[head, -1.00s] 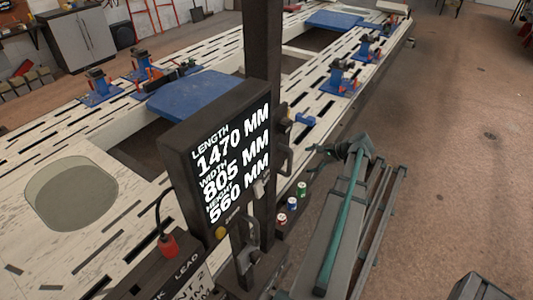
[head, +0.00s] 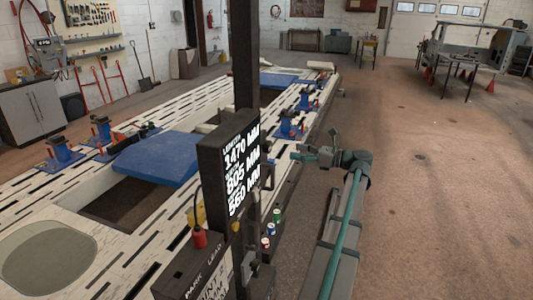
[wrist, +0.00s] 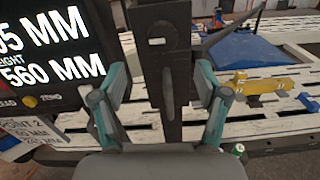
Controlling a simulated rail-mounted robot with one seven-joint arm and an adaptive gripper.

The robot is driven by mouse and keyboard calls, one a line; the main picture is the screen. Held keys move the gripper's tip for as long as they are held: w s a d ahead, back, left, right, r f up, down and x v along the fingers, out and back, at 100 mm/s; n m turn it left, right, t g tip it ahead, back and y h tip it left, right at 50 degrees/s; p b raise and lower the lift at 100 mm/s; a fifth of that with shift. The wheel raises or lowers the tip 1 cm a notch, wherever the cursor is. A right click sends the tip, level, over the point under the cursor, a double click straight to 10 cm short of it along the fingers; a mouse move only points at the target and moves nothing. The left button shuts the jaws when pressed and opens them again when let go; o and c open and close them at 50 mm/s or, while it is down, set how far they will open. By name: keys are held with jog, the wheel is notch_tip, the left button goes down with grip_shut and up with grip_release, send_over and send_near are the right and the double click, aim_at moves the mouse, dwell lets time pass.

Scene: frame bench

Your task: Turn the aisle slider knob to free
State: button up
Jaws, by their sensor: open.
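My gripper (head: 300,154) is at the end of my arm on the aisle side, pointing left toward the dark upright post (head: 246,75). In the wrist view my gripper (wrist: 162,82) has its two teal fingers spread wide, with nothing held between them. The post (wrist: 150,65) stands beyond and between the fingers. A dark block with a small light mark (wrist: 157,41) and a narrow dark upright bar (wrist: 168,95) show on it. I cannot tell which part is the aisle slider knob, or its setting.
The lit display (head: 230,166) hangs left of the post; it also fills the upper left in the wrist view (wrist: 45,50). Several cans (head: 270,229) stand low beside the post. The slotted white bench (head: 150,255) lies left.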

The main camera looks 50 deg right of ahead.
aim_at(271, 147)
jog(key=shift+m, duration=0.6)
jog(key=p+x, duration=0.3)
jog(key=x, duration=0.7)
jog(key=shift+w+f, duration=0.2)
jog(key=shift+w, duration=0.25)
jog(key=c, duration=1.2)
